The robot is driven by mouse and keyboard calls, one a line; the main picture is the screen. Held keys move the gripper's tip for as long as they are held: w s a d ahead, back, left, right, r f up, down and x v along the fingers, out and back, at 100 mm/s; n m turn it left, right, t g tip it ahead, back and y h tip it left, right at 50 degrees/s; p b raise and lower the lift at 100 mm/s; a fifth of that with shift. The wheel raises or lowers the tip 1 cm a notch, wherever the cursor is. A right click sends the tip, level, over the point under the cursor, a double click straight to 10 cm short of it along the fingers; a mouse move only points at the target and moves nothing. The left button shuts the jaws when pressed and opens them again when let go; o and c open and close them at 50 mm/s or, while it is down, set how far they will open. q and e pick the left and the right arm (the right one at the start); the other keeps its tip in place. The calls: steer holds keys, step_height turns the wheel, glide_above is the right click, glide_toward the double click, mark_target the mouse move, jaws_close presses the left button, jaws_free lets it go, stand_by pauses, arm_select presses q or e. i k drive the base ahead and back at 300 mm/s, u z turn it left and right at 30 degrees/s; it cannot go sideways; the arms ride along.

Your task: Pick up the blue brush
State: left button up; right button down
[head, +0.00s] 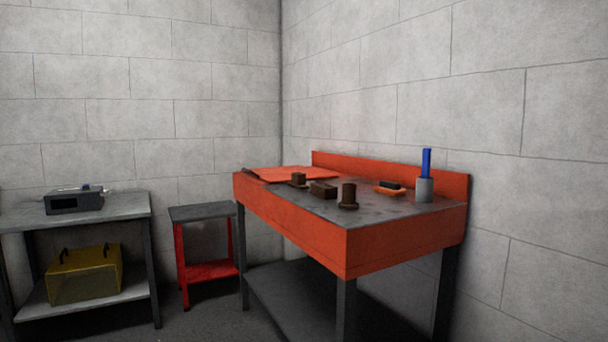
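A blue upright bar (427,163), which looks like the handle of the blue brush, stands in a grey cylindrical cup (424,190). The cup is at the right back of the orange workbench (290,238), near its raised back edge. The lower part of the brush is hidden inside the cup. Neither of my grippers shows in the head view.
On the bench lie an orange dish with a dark block (390,188), several dark brown parts (348,196) and an orange sheet (293,174). A red stool (205,240) stands left of it. A grey table (120,208) holds a dark device (74,200) and a yellow box (84,274).

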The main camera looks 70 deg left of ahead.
mark_target(427, 152)
steer(key=u, duration=0.1)
steer(key=i, duration=0.95)
steer(key=u, duration=0.75)
